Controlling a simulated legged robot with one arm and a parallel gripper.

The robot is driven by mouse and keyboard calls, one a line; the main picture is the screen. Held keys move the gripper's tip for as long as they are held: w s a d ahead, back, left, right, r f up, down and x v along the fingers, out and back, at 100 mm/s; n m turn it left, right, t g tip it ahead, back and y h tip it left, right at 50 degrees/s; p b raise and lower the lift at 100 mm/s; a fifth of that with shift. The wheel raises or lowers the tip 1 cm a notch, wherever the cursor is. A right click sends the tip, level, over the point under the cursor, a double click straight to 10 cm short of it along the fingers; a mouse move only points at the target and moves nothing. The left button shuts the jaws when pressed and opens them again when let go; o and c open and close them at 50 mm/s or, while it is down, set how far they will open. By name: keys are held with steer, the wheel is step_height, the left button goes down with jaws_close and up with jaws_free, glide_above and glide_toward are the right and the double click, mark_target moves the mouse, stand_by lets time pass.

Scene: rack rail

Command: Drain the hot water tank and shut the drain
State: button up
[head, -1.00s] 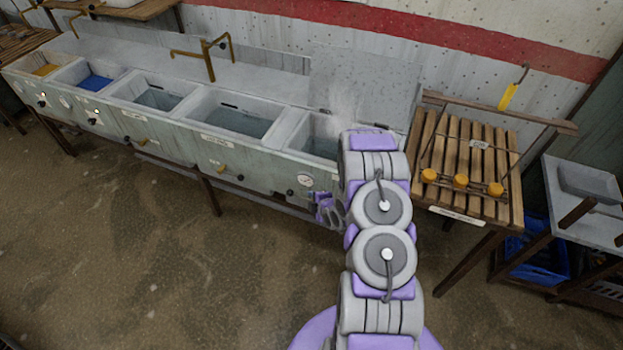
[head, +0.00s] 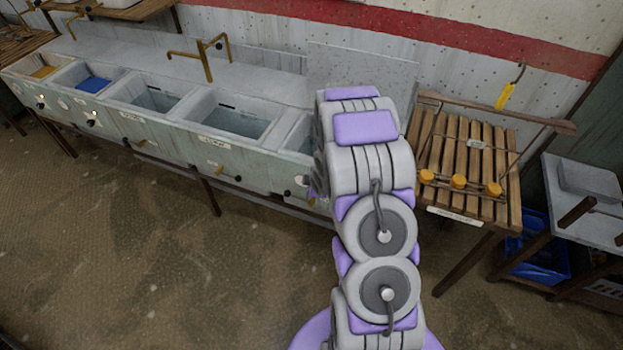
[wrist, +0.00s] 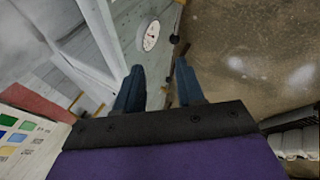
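The rightmost tank (head: 297,141) of the sink row has a round gauge (head: 302,181) on its front, and a black knob (head: 287,194) sits low beside it. My arm covers much of this tank. In the wrist view I see the white gauge (wrist: 151,36), a dark round knob (wrist: 174,38) and a dark bar-like part (wrist: 182,49) below the front panel. My gripper (wrist: 159,68) is open, its two blue fingers apart with nothing between them. The knob and bar lie just beyond the fingertips. In the head view my arm mostly hides the gripper.
A brass tap (head: 207,58) stands behind. A slatted wooden table (head: 465,165) with orange knobs stands right. A blue crate (head: 540,262) is lower right. Floor in front is clear.

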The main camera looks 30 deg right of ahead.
steer(key=s+a+r+m+g, duration=0.1)
steer(key=s+a+r+m, duration=0.1)
steer(key=r, duration=0.4)
steer(key=shift+s+r+g, duration=0.3)
steer(key=shift+s, duration=0.2)
steer(key=shift+a, duration=0.1)
